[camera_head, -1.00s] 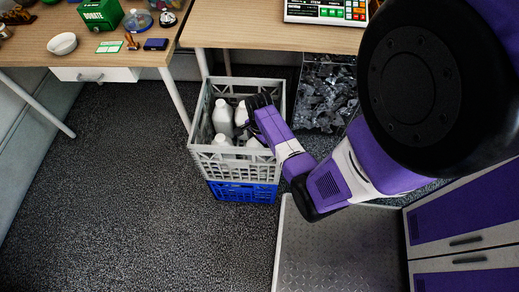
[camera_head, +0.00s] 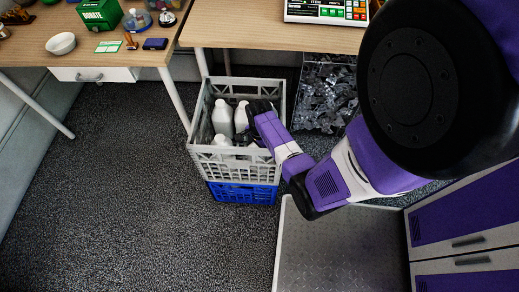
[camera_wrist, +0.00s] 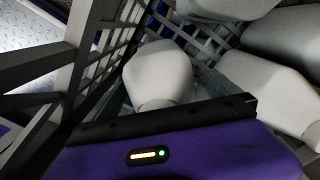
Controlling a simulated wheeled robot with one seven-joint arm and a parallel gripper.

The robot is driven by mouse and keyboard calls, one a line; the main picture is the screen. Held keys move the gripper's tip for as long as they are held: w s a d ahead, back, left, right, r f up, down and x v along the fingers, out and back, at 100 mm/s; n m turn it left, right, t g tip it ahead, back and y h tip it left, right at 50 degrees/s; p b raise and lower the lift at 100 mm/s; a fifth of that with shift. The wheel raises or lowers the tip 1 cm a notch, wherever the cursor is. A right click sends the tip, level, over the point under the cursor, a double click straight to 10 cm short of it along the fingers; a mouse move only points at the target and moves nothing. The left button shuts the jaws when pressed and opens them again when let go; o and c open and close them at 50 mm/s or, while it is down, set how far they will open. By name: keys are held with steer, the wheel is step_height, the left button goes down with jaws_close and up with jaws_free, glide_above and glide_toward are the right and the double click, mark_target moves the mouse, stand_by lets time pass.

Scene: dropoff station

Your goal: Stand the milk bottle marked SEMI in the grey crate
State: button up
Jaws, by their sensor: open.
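The grey crate (camera_head: 238,165) stands on top of a blue crate, below the edge of the tables. Several white bottles stand or lean inside it, one at the left (camera_head: 222,118) and one farther right (camera_head: 241,116). No SEMI marking is readable on any of them. My gripper (camera_head: 248,128) is open and reaches down inside the crate on its right side, among the bottles. In the wrist view a white bottle (camera_wrist: 160,75) is just beyond the gripper's dark edge, apparently unheld, and other white bottles (camera_wrist: 268,92) lie to the right. The fingertips are largely hidden.
The blue crate (camera_head: 243,192) is beneath the grey one. A clear bin of shiny scraps (camera_head: 326,95) is close on the right. A metal platform (camera_head: 340,250) lies at front right, beside purple-fronted drawers (camera_head: 465,225). A table leg (camera_head: 174,100) is close on the left. Floor at left is clear.

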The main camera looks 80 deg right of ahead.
step_height(320, 180, up, 12)
steer(key=p, duration=0.2)
steer(key=shift+r+p, duration=0.2)
steer(key=shift+p, duration=0.2)
stand_by(0.5)
